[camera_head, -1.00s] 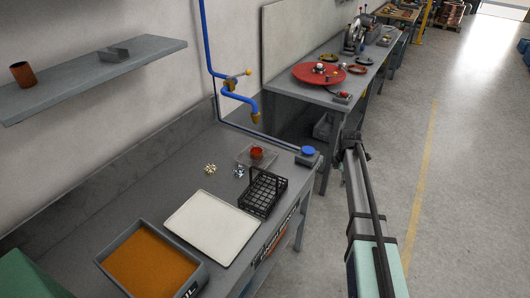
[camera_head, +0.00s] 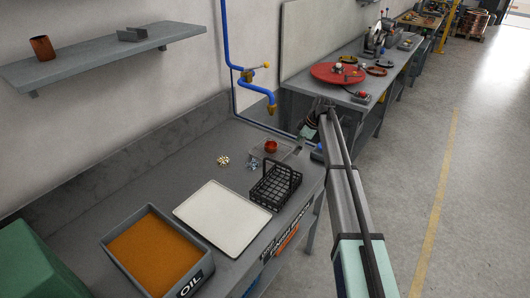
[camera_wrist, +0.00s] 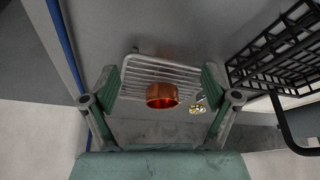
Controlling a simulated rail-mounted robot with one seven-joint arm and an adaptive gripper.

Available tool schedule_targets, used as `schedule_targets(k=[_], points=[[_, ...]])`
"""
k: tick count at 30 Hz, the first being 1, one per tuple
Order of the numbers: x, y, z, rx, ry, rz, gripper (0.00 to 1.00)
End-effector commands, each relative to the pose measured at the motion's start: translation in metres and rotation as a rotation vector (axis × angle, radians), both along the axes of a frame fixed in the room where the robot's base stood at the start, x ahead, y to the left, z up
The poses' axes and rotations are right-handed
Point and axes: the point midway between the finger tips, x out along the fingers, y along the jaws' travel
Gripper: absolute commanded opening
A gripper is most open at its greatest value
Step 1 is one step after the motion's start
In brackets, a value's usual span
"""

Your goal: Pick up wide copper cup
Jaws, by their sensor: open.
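A wide copper cup (camera_head: 270,146) stands on a small wire rack (camera_head: 285,153) at the far end of the grey workbench. In the wrist view the cup (camera_wrist: 161,96) sits at the near part of the rack (camera_wrist: 143,68), between the lines of my two fingers. My gripper (camera_wrist: 158,82) is open and empty, with one green-padded finger on each side of the rack in that view. In the head view my gripper (camera_head: 309,124) is small and dark, above and to the right of the cup. I see no contact between them.
A black wire basket (camera_head: 275,188) stands close to the rack; it fills the upper right of the wrist view. Small gold (camera_head: 222,161) and silvery pieces (camera_head: 252,163) lie nearby. A blue pipe with a tap (camera_head: 262,92) hangs behind. A white tray (camera_head: 222,218) lies nearer.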

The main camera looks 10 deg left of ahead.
Motion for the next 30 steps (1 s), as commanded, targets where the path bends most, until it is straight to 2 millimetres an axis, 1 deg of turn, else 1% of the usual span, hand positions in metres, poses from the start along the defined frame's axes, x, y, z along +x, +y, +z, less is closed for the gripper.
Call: schedule_targets(k=[5, 9, 12, 20, 23, 28, 30], points=[[0.002, 0.023, 0.003, 0.0, 0.001, 0.003, 0.87], [0.005, 0.046, 0.003, -0.001, 0.0, 0.002, 0.87], [0.006, 0.06, 0.002, -0.002, 0.0, 0.002, 0.87], [0.007, 0.076, 0.001, -0.002, -0.001, 0.002, 0.87], [0.009, 0.086, 0.002, -0.002, -0.001, 0.003, 0.87], [0.011, 0.112, 0.003, -0.002, 0.0, 0.004, 0.87], [0.012, 0.117, 0.0, -0.003, 0.001, 0.001, 0.87]])
